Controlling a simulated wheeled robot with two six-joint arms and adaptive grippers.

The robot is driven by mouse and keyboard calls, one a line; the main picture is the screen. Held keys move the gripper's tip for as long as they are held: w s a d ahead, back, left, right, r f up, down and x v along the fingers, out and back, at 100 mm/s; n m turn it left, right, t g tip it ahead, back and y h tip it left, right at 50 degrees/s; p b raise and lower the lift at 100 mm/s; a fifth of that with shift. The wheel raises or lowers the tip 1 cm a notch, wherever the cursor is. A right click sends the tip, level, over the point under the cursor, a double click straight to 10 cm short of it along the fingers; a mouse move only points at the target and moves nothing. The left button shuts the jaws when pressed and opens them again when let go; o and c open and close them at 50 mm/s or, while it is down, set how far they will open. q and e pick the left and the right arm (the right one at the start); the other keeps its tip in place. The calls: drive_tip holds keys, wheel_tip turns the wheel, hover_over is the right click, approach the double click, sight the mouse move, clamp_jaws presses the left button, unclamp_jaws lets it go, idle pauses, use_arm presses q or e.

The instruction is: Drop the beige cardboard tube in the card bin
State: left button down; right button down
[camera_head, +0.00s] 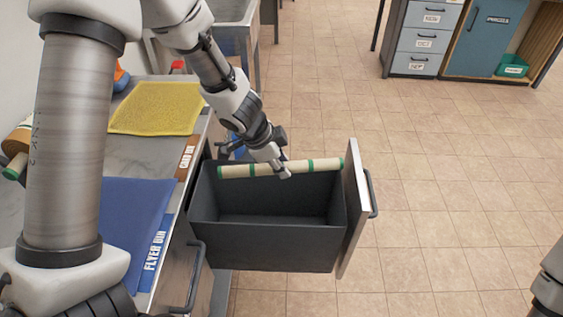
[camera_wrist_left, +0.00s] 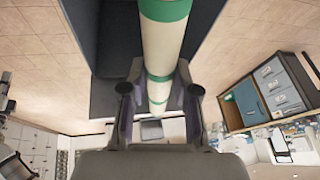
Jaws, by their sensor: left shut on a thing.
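The beige cardboard tube (camera_head: 232,171) has green bands and lies lengthwise across the picture, over the open card bin (camera_head: 270,240). My left gripper (camera_head: 284,168) is shut on the tube near its middle. The tube (camera_wrist_left: 160,45) also shows between the fingers of my left gripper (camera_wrist_left: 160,96) in the left wrist view. The card bin is a dark, deep, pulled-out drawer with a light front panel; the part of its inside that shows looks empty. The exact height of the tube above the rim cannot be told.
A CARD BIN label (camera_head: 187,158) and a FLYER BIN label (camera_head: 155,252) sit on the counter edge. A blue mat (camera_head: 135,215) and a yellow mat (camera_head: 157,107) lie on the counter. The tiled floor (camera_head: 440,200) to the right is clear. Cabinets (camera_head: 428,35) stand at the back.

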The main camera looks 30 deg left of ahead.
use_arm(q)
wheel_tip(320, 180, down, 14)
drive_tip(key=b, duration=1.1)
drive_tip(key=shift+r, duration=0.25)
drive_tip(key=c, duration=0.8)
unclamp_jaws()
